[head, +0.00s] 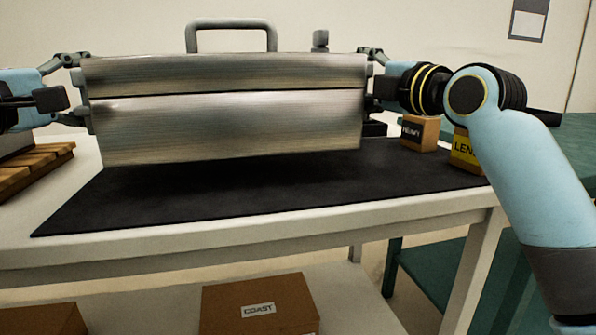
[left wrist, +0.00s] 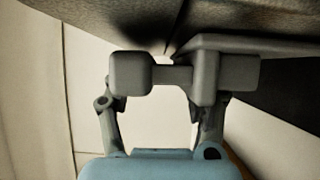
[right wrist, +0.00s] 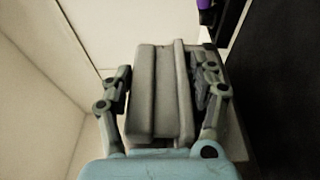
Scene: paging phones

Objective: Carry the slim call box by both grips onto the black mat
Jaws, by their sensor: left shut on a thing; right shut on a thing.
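The slim call box (head: 225,125) is a wide brushed-metal box with a grey bar handle (head: 232,24) on top. It hangs roughly level over the black mat (head: 270,190), with a dark shadow beneath; the exact gap is hard to tell. My left gripper (head: 76,88) is shut on the grip at its left end, and that grey grip (left wrist: 208,75) shows in the left wrist view. My right gripper (head: 373,80) is shut on the right end grip. In the right wrist view this ribbed grip (right wrist: 160,92) sits between the fingers.
A block marked HEAVY (head: 420,133) and a yellow-labelled block (head: 466,150) stand at the mat's right end, near my right arm. A wooden slatted rack (head: 38,168) is at the left. A COAST carton (head: 258,305) sits on the lower shelf. The mat's front is clear.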

